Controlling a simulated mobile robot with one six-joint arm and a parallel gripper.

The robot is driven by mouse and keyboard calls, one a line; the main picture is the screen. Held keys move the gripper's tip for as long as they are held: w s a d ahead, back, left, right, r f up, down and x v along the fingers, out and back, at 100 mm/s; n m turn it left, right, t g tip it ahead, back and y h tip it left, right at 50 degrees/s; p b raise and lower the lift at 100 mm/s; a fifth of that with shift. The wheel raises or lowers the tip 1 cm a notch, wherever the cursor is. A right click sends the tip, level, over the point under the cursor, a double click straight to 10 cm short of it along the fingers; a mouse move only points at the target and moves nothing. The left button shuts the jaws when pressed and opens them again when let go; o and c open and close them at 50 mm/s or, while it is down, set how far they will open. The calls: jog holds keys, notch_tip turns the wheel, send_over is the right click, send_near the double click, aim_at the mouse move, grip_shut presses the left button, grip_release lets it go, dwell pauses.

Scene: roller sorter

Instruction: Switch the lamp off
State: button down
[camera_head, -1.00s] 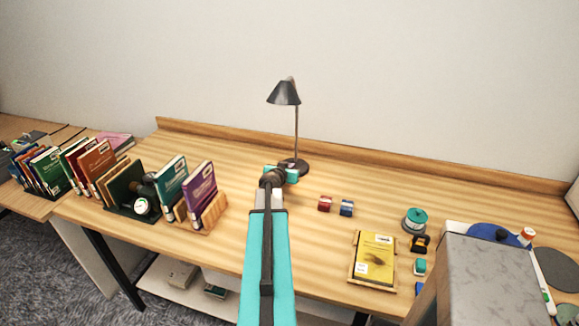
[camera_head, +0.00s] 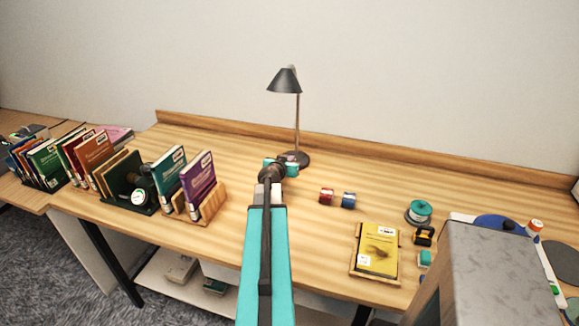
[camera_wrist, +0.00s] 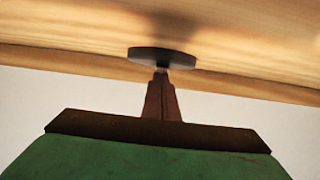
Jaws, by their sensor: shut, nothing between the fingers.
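The black desk lamp (camera_head: 285,80) stands upright near the back edge of the desk, with a thin stem and a round dark base (camera_head: 301,158). Whether its bulb is lit cannot be told, as the shade hides it. My gripper (camera_head: 291,167) is at the front of the base, hiding part of it. In the wrist view the shut, empty fingers of my gripper (camera_wrist: 161,82) point at the lamp's dark round base (camera_wrist: 160,57). The fingertips overlap its edge in the picture; whether they touch cannot be told. No switch can be made out.
Red (camera_head: 326,196) and blue (camera_head: 349,200) small items lie right of my arm. A yellow book (camera_head: 379,249) lies further right, and racks of upright books (camera_head: 199,184) stand left. A grey box (camera_head: 493,272) blocks the front right. The desk around the lamp is clear.

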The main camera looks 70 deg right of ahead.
jog(key=shift+s+f+b, duration=0.1)
jog(key=shift+f+b, duration=0.15)
jog(key=shift+b, duration=0.35)
jog(key=shift+r, duration=0.9)
jog(key=shift+r, duration=0.1)
